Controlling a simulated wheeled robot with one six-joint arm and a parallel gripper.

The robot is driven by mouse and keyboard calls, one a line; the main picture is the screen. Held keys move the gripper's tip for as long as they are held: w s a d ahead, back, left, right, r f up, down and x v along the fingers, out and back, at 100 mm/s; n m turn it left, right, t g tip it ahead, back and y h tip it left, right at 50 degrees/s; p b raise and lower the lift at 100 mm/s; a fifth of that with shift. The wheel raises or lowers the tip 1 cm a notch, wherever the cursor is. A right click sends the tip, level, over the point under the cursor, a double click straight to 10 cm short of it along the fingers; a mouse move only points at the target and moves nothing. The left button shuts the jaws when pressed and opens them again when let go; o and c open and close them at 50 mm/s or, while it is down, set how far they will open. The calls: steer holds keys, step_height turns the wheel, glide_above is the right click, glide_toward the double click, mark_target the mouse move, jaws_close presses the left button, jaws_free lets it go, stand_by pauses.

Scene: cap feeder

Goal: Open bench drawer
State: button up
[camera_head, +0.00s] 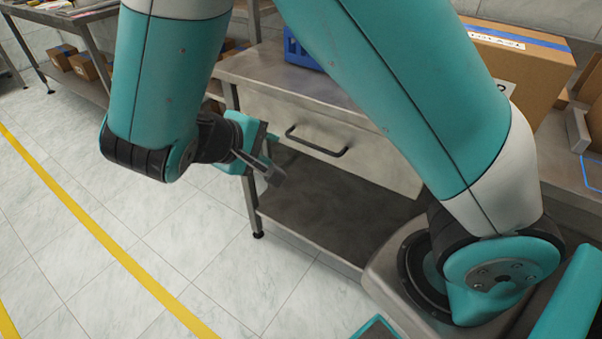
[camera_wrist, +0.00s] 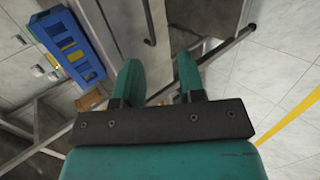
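The bench drawer (camera_head: 277,117) has a plain grey front under the bench top. It looks closed. Its dark bar handle (camera_head: 317,146) runs across the front; my arm partly covers the drawer's right side. My gripper (camera_head: 269,160) is in front of the bench's left end, left of the handle and apart from it. In the wrist view, my gripper (camera_wrist: 158,65) shows two teal fingers spread apart with nothing between them. The handle (camera_wrist: 149,25) appears beyond the fingertips, near the top edge.
A blue crate (camera_head: 301,50) stands on the bench top (camera_head: 258,68); it also shows in the wrist view (camera_wrist: 70,48). A cardboard box (camera_head: 530,75) is at the back right. A lower shelf (camera_head: 330,205) lies under the drawer. Floor at left is clear, with a yellow line (camera_head: 95,232).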

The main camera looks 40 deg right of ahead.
step_height(320, 180, down, 6)
steer(key=w+a+r+t+h+b, duration=0.1)
steer(key=t+h+b, duration=0.1)
steer(key=h+b, duration=0.1)
steer(key=t+h+b, duration=0.1)
steer(key=h+b, duration=0.1)
steer(key=b, duration=0.8)
glide_toward(300, 142)
steer(key=d+f, duration=0.1)
steer(key=d, duration=0.1)
steer(key=x, duration=0.5)
steer(key=b+x, duration=0.1)
steer(key=x, duration=0.2)
steer(key=shift+w+d+r, duration=0.2)
steer(key=shift+w+r, duration=0.05)
steer(key=shift+w, duration=0.15)
jaws_close()
